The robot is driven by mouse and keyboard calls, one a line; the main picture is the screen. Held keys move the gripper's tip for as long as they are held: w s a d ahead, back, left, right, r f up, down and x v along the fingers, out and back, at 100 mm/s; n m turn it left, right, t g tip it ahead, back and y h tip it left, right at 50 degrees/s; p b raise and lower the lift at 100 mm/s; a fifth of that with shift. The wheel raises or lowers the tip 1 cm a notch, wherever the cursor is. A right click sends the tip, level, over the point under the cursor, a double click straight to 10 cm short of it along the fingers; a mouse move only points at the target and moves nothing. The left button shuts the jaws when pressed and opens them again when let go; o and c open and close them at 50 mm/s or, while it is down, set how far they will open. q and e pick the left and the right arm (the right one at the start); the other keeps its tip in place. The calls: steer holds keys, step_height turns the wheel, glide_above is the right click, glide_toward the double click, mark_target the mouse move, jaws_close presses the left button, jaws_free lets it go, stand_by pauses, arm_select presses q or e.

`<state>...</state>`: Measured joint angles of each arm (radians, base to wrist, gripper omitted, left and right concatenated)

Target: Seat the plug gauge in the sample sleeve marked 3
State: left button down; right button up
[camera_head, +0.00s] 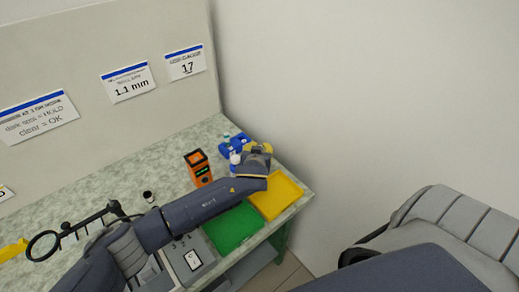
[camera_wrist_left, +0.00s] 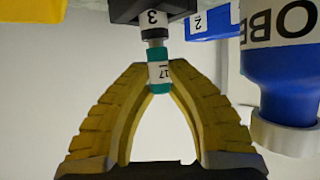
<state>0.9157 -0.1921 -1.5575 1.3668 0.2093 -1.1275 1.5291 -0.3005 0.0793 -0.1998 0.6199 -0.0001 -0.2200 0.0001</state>
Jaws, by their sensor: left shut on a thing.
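The plug gauge (camera_wrist_left: 159,72), a small teal-ended piece with a white label reading 17, is held between the yellow fingertips of my left gripper (camera_wrist_left: 160,80). The sample sleeve marked 3 (camera_wrist_left: 154,18) is dark with a white band, directly beyond the gauge in the left wrist view. A short narrow greyish section shows between gauge and sleeve; I cannot tell how far it enters the sleeve. In the head view my left gripper (camera_head: 258,152) is over the back right of the bench and hides the gauge and sleeve. My right gripper is out of view.
A blue holder (camera_head: 232,144) is beside my left gripper. A blue bottle with a white end (camera_wrist_left: 285,75) is close by in the wrist view, near a label reading 2 (camera_wrist_left: 198,22). An orange device (camera_head: 199,168), yellow tray (camera_head: 280,196) and green tray (camera_head: 235,228) stand nearby.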

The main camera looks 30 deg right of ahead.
arm_select(q)
steer(key=shift+f, duration=0.25)
steer(key=c, duration=1.3)
jaws_free()
steer(key=shift+c, duration=0.2)
steer(key=shift+r, duration=0.2)
steer(key=v, duration=1.2)
